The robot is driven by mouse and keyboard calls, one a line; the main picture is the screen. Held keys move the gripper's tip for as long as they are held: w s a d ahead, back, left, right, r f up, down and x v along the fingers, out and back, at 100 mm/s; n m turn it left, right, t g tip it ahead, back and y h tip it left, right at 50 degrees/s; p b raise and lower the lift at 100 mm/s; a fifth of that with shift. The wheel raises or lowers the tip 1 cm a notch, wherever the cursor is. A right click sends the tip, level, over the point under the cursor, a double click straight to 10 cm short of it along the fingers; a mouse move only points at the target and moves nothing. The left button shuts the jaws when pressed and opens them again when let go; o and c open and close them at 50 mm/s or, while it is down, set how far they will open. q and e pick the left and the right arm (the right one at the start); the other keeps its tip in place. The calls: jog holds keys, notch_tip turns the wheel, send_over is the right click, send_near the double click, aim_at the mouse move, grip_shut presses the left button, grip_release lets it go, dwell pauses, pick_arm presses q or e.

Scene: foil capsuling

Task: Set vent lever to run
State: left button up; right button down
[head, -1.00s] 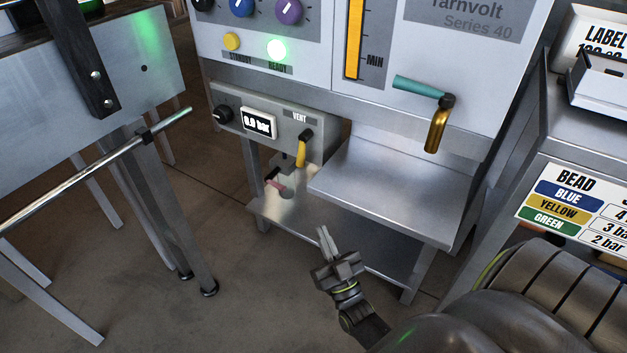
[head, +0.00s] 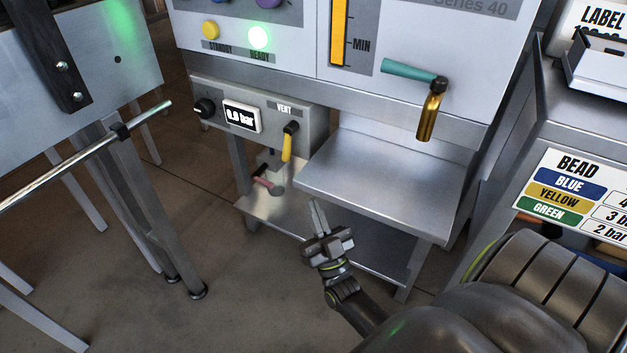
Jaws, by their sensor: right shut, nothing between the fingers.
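The vent lever (head: 287,147) has a yellow handle hanging down and slightly left from a black pivot, under the word VENT on a grey panel (head: 311,118). A gauge display (head: 242,116) and a black knob sit to its left on the same panel; the display seems to read 0.0 bar, though its digits are hard to read. My right gripper (head: 316,216) is shut and empty. It is below the lever and a little to its right, in front of the lower shelf, apart from the lever. My left gripper is not in view.
A steel shelf (head: 381,183) juts out right of the lever. A red-handled valve (head: 265,183) sits below the panel. A bench with a rod (head: 70,165) stands left. A green READY light (head: 259,37) glows.

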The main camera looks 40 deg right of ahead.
aim_at(289, 150)
jog(key=x, duration=0.3)
jog(key=w+f+x, duration=0.1)
jog(key=x, duration=0.2)
jog(key=b+x, duration=0.1)
jog(key=x, duration=0.1)
jog(key=shift+w+d, duration=0.15)
jog(key=shift+w, duration=0.4)
jog(key=shift+w+d+r, duration=0.1)
jog(key=shift+w+r, duration=0.05)
jog(key=shift+w, duration=0.45)
jog(key=shift+b, duration=0.3)
